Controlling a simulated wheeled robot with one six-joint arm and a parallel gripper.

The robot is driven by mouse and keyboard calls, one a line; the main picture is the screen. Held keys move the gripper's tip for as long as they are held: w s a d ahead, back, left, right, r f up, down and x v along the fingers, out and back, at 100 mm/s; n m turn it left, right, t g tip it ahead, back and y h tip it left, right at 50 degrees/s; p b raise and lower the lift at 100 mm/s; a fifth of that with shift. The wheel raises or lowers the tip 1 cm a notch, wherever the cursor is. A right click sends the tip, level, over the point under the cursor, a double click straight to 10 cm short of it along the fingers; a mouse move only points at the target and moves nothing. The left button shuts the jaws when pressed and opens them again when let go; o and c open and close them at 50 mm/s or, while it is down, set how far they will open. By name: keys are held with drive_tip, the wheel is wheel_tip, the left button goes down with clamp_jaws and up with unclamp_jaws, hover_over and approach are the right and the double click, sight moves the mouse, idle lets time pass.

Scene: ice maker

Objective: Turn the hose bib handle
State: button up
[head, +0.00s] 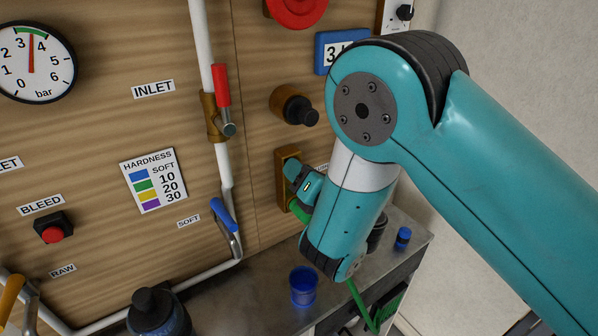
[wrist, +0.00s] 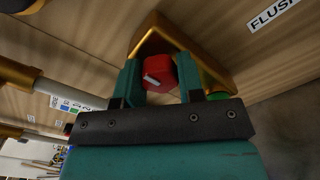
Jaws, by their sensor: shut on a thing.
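The hose bib shows in the head view as a brass-coloured fitting (head: 288,160) on the wooden panel, partly covered by my arm. A green hose (head: 299,210) shows just below it. In the wrist view the brass fitting (wrist: 152,28) is behind my gripper, with the red handle (wrist: 158,70) in front of it. My gripper (wrist: 158,62) has one teal finger on each side of the red handle and is shut on it. In the head view my gripper (head: 297,178) is at the fitting, and the red handle is hidden there.
A label reading FLUSH (wrist: 272,14) is beside the fitting. A dark knob on a brass fitting (head: 294,105) is above it. A white pipe with a red lever (head: 221,86) and a blue lever (head: 222,214) is to the left. A blue cup (head: 303,286) stands on the bench below.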

drive_tip(key=shift+s+f+n, duration=0.1)
drive_tip(key=shift+f+n, duration=0.1)
drive_tip(key=shift+n, duration=0.1)
drive_tip(key=o, duration=0.9)
drive_tip(key=shift+r, duration=0.1)
